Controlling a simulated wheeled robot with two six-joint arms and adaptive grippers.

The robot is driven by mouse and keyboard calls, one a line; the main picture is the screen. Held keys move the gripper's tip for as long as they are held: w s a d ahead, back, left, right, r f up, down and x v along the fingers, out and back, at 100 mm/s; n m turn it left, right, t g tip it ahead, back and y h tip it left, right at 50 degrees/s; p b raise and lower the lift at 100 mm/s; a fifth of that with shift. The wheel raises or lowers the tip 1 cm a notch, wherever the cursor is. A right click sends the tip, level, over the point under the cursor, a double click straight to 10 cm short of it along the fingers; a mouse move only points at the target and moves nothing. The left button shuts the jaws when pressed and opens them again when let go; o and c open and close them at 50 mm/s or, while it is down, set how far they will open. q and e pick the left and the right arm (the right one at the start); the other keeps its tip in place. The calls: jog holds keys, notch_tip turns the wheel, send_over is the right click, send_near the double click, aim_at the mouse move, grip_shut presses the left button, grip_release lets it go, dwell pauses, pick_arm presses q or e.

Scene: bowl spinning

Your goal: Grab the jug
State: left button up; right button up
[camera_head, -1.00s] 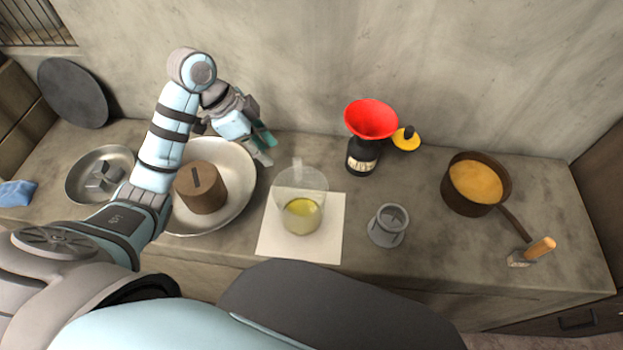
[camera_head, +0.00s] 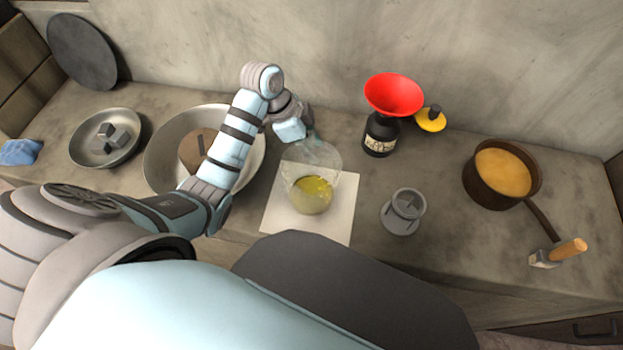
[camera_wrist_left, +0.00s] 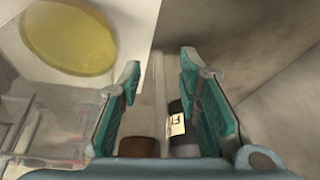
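The clear jug (camera_head: 312,193) stands upright on a white sheet (camera_head: 282,212) and holds yellow liquid. In the left wrist view, the yellow liquid (camera_wrist_left: 70,35) shows at the upper left. My left gripper (camera_head: 318,150) is at the back rim of the jug, partly blending with the clear wall. In the left wrist view, my left gripper (camera_wrist_left: 160,60) is open, teal pads apart. A clear upright strip, which looks like the jug's handle, shows between the fingers; I cannot tell whether either pad touches it. My right gripper is not in view.
A dark bottle (camera_head: 380,138) with a red funnel (camera_head: 393,93) stands right of my left gripper. A grey cup (camera_head: 403,215) is right of the sheet. A pot (camera_head: 490,190) is farther right. A large metal bowl (camera_head: 158,150) is at the left, under my arm.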

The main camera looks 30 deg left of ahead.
pick_arm(q)
jog(key=shift+r, duration=0.1)
grip_shut()
jog(key=shift+r, duration=0.15)
